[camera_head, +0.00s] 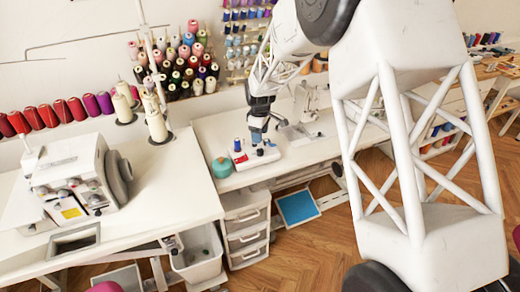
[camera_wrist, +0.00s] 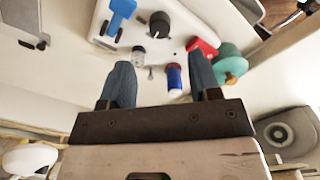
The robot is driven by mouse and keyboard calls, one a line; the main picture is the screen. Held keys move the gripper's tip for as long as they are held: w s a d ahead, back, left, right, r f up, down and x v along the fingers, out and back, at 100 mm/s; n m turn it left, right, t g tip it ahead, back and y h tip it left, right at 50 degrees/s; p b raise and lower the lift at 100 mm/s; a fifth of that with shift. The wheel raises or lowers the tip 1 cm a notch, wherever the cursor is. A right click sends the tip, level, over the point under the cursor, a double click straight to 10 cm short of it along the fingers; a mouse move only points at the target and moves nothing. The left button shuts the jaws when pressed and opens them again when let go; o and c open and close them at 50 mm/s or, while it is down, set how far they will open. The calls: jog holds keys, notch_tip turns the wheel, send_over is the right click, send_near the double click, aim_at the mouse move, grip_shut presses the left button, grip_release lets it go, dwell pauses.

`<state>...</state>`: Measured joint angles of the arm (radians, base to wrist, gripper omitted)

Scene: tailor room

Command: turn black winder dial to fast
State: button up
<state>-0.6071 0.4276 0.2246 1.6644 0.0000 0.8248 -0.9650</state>
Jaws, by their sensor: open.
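The winder is a white plate (camera_wrist: 185,32) on the table, with a black dial (camera_wrist: 160,22) near its middle and a blue lever (camera_wrist: 120,14) to the left of the dial. A white pointer mark shows on the dial; I cannot read any speed label. In the head view the winder (camera_head: 262,160) lies below my gripper (camera_head: 258,135), which hides much of it. In the wrist view my gripper (camera_wrist: 160,72) is open and empty, its two dark fingers apart. The dial lies beyond the fingertips, and I see no contact.
A blue thread spool (camera_wrist: 174,78), a clear bobbin (camera_wrist: 139,56) and a red part (camera_wrist: 204,47) are close to the fingers. A teal pincushion (camera_wrist: 231,62) sits at right. A white serger (camera_head: 75,180) stands on the left table; a sewing machine (camera_head: 306,103) is behind the winder.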

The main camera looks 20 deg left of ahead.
aim_at(260, 150)
jog(key=shift+f, duration=3.9)
jog(key=c, duration=0.9)
jog(key=shift+c, duration=0.2)
jog(key=shift+m, duration=0.4)
jog(key=m, duration=1.1)
